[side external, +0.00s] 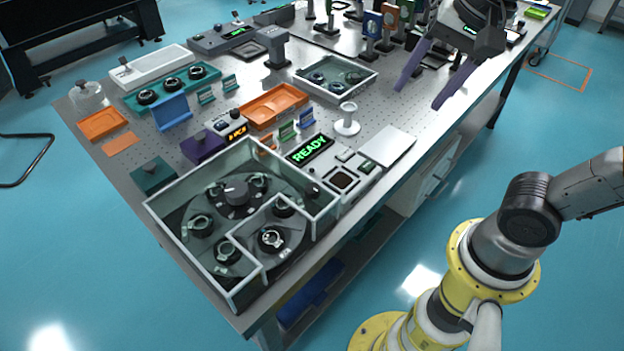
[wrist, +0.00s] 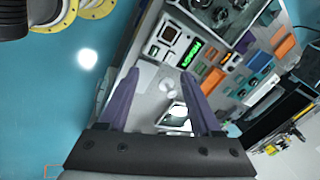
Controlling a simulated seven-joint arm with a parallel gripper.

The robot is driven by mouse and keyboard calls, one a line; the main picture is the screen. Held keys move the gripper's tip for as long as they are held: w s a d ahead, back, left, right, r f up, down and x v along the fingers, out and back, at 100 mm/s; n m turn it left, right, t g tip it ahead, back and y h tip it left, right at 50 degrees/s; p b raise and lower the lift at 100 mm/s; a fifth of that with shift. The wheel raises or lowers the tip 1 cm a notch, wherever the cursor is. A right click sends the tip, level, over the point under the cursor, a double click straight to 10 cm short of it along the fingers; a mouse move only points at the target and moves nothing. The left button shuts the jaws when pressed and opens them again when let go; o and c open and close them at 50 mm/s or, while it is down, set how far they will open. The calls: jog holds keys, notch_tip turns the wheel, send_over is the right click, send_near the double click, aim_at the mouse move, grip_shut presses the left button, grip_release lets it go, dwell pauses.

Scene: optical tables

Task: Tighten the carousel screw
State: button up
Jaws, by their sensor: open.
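The carousel (side external: 262,232) is a dark round plate inside a pale-walled open box (side external: 170,222) at the near end of the table. A black knob (side external: 237,190) stands at its middle, with several round mounts with metal clips around it. I cannot tell which small part is the screw. The carousel also shows, partly cut off, at the top of the wrist view (wrist: 222,12). My gripper (side external: 419,96) is high at the upper right, far from the carousel. Its two purple fingers are apart and empty, and they also show in the wrist view (wrist: 160,78).
A lit READY display (side external: 310,149), a white pedestal (side external: 347,120) and a flat pale plate (side external: 388,146) stand between my gripper and the carousel box. Orange trays (side external: 272,104), a clear-walled tray (side external: 337,75) and several optics posts (side external: 372,28) crowd the back.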

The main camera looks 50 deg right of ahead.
jog(key=w+a+m+g, duration=0.2)
jog(key=w+a+m, duration=0.2)
jog(key=w+a, duration=0.3)
jog(key=n+g, duration=0.1)
jog(key=g, duration=0.1)
send_over(312, 188)
notch_tip(312, 188, down, 5)
notch_tip(312, 188, down, 13)
jog(key=shift+r, duration=0.15)
grip_shut()
